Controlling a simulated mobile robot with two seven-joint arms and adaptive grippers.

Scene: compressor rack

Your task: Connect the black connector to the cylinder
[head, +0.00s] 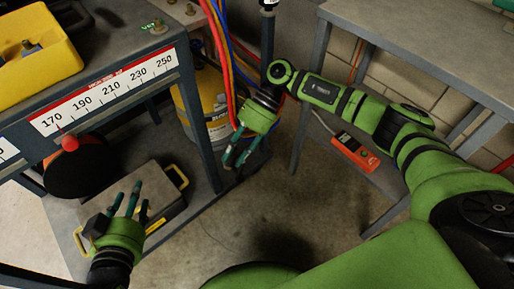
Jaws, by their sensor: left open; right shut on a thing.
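The cylinder (211,105) is yellow with a grey label band and stands under the rack, behind the hoses. My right gripper (234,161) is just right of and in front of its lower part, fingers pointing down and left. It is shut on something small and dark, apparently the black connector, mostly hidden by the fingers. I cannot see contact with the cylinder. A red hose (221,62) runs down to beside this gripper. My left gripper (128,195) is open and empty at the lower left, fingers pointing up, in front of a grey case.
The grey case (163,193) with yellow handles lies on the low shelf. A rack edge with a number scale (110,88) and a yellow bin (38,55) are at upper left. A grey table (430,35) is at right, an orange-black item (354,152) beneath. Middle floor is clear.

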